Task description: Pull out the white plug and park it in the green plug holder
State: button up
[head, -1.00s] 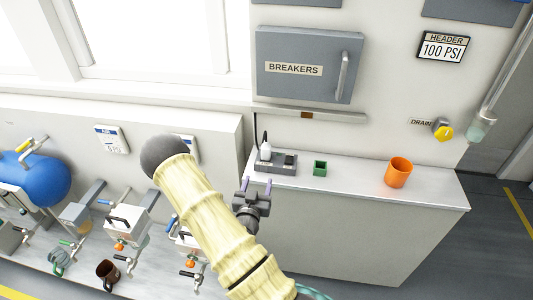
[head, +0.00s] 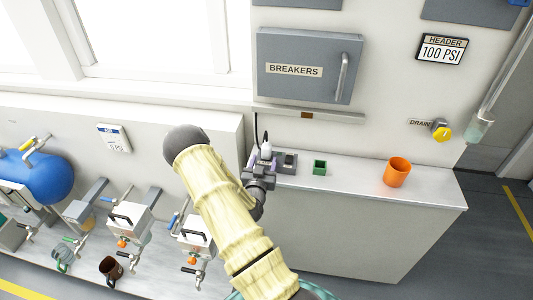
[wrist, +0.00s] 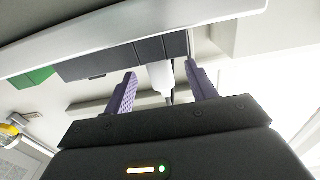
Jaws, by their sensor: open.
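The white plug (head: 266,150) stands upright in the dark socket block (head: 287,165) at the left end of the grey-white counter, with a dark cord rising behind it. In the wrist view the white plug (wrist: 160,76) shows between my two purple fingers, closer to the right one. My gripper (head: 262,161) is open at the plug, with a finger on each side and gaps visible in the wrist view (wrist: 162,88). The green plug holder (head: 319,168) is a small square open-topped box on the counter, right of the socket block. It also shows in the wrist view (wrist: 34,78).
An orange cup (head: 397,172) stands on the counter, right of the green holder. A breaker box (head: 309,66) and a ledge (head: 308,114) are on the wall above. A yellow drain knob (head: 440,129) is on the wall at right. The counter (head: 350,180) is clear between holder and cup.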

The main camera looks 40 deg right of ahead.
aim_at(266, 156)
jog(key=p+x, duration=0.1)
jog(key=x, duration=0.4)
jog(key=shift+f, duration=0.1)
dwell(0.3)
jog(key=c, duration=1.1)
notch_tip(266, 156, up, 10)
jog(key=shift+r+b, duration=0.1)
jog(key=shift+b, duration=0.2)
